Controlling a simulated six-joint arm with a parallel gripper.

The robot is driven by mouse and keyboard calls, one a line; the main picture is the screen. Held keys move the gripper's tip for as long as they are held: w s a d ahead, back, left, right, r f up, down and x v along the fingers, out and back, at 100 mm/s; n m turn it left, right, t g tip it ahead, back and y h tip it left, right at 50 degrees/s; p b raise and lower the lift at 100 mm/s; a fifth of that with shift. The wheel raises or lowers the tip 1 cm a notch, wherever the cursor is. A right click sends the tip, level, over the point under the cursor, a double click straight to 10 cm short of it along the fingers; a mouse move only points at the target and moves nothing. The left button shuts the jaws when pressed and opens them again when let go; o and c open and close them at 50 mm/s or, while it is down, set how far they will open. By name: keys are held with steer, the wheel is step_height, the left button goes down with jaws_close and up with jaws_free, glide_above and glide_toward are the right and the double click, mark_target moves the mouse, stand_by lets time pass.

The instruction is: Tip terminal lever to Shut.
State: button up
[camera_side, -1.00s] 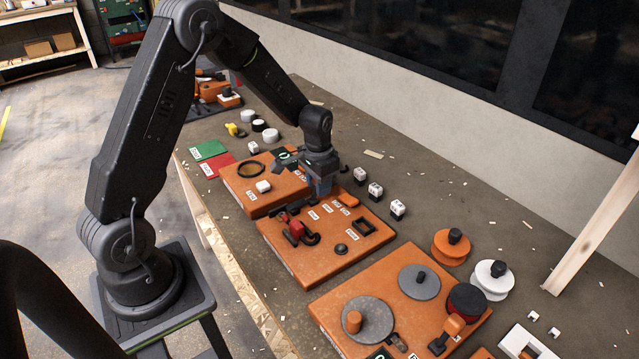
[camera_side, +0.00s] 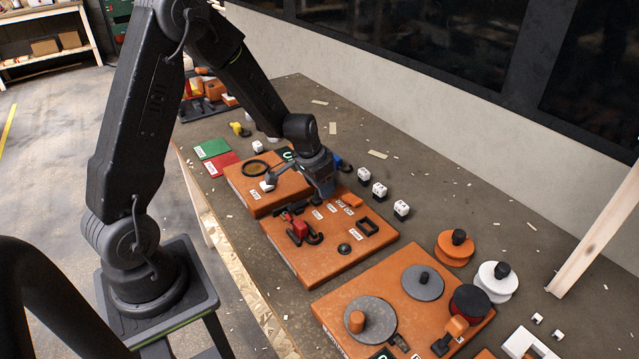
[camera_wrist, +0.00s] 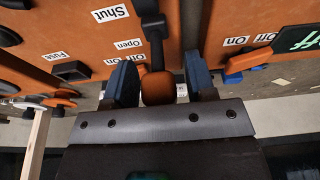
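The terminal lever (camera_wrist: 153,38) has a black arm and an orange knob (camera_wrist: 157,90). In the wrist view the arm points towards my gripper, with the Open label (camera_wrist: 129,44) and the Shut label (camera_wrist: 110,13) to its left. My gripper (camera_wrist: 161,82) is open, with its blue fingers on both sides of the knob. The left finger is very close to the knob; a gap shows on the right. I cannot tell if they touch. In the side view my gripper (camera_side: 323,188) is low at the back of the orange panels and hides the lever.
A blue and orange switch (camera_wrist: 240,72) lies just right of the fingers, near the On labels. The middle panel (camera_side: 305,262) carries a red clamp-like part (camera_side: 298,228). Several white blocks (camera_side: 379,189) stand on the bench behind it. Open bench lies towards the wall.

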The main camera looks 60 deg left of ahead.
steer(key=shift+o, duration=0.2)
steer(key=v, duration=1.4)
steer(key=shift+c, duration=0.3)
